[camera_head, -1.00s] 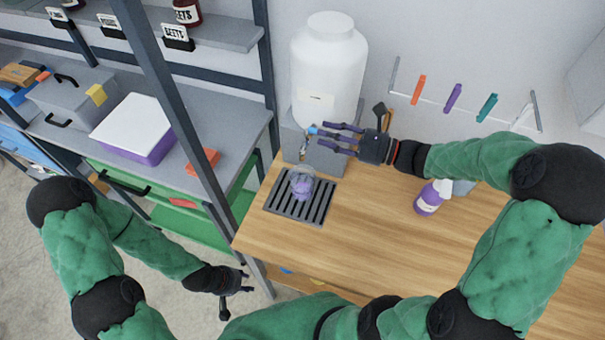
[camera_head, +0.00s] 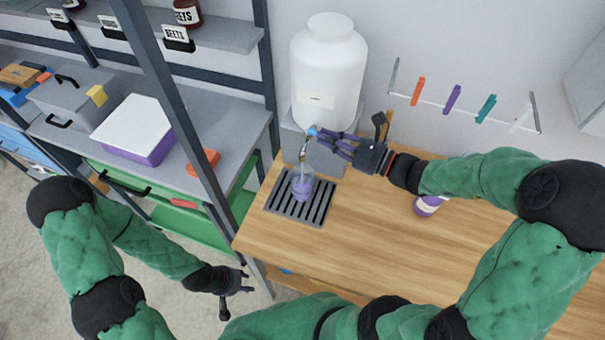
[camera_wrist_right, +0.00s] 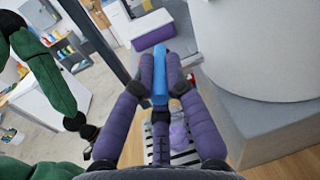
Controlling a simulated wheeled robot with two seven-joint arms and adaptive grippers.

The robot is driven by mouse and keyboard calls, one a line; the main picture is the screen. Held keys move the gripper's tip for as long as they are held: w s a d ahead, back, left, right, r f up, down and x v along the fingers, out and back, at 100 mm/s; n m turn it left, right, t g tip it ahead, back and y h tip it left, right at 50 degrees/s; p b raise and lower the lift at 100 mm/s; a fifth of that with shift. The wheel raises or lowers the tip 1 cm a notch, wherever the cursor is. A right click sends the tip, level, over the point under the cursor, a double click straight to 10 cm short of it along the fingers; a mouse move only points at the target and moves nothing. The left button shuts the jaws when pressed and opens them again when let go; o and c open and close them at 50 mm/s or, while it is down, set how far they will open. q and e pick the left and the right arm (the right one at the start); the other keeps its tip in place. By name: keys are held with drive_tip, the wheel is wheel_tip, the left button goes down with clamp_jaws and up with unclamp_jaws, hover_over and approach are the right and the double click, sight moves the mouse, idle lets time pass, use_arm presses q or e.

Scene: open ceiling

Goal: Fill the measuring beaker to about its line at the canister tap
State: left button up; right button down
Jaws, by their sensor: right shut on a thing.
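The white canister (camera_head: 328,75) stands on a grey stand at the back of the wooden counter. Its tap (camera_head: 305,150) has a blue lever (camera_head: 312,131). My right gripper (camera_head: 322,135) is shut on this lever; the wrist view shows the lever (camera_wrist_right: 160,80) between the purple fingers. The clear measuring beaker (camera_head: 302,186) stands upright under the tap, with purple showing in its lower part. A thin pale streak shows between tap and beaker. The beaker's line is too small to make out. My left gripper (camera_head: 236,282) is open and empty, low beside the counter's left edge.
The beaker stands on a slotted drip tray (camera_head: 318,212). A purple-labelled bottle (camera_head: 427,206) stands to the right, partly behind my right arm. A rail with coloured clips (camera_head: 452,98) is behind. Shelving is at left. The front counter is clear.

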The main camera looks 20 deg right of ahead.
drive_tip(key=shift+f, duration=0.1)
idle(6.8)
drive_tip(key=shift+y, duration=0.3)
drive_tip(key=n+g, duration=0.1)
drive_tip(key=g+y, duration=0.1)
drive_tip(key=n+g+y+p, duration=0.1)
drive_tip(key=shift+w+d+n, duration=0.3)
drive_tip(key=shift+w+d, duration=0.05)
drive_tip(key=c, duration=1.2)
unclamp_jaws()
drive_tip(key=shift+w, duration=0.1)
